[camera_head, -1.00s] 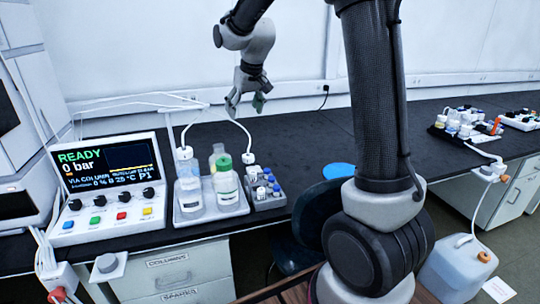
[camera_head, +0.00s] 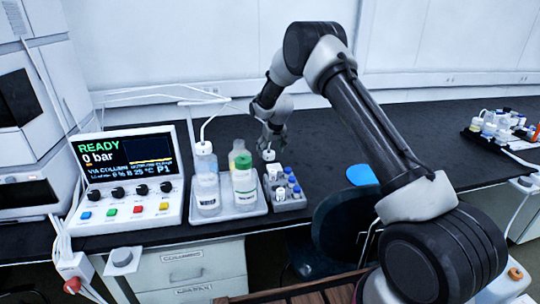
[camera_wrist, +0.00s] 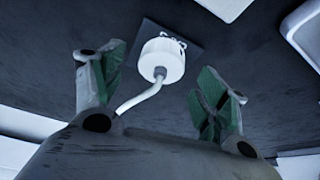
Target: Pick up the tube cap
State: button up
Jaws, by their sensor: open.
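The white tube cap (camera_wrist: 162,60) stands on a small dark square pad (camera_wrist: 189,46) with white marking, on the black bench. A white tube (camera_wrist: 138,99) runs from it toward the lower left of the wrist view. In the head view the cap (camera_head: 268,155) is just below my gripper (camera_head: 270,139), behind the vial rack. My gripper is open in the wrist view (camera_wrist: 161,82), with green pads on both fingers. The cap appears in the gap between the fingers, beyond the tips, with no visible contact. My gripper hides part of the tube in the head view.
A green-capped bottle (camera_head: 244,188) and other bottles stand in a grey tray (camera_head: 228,214) left of the cap. A vial rack (camera_head: 291,204) stands in front of it. The control panel (camera_head: 126,180) is farther left. The bench right of my gripper is mostly clear.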

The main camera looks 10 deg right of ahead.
jog(key=shift+x, duration=1.2)
jog(key=c, duration=1.1)
jog(key=shift+c, duration=0.2)
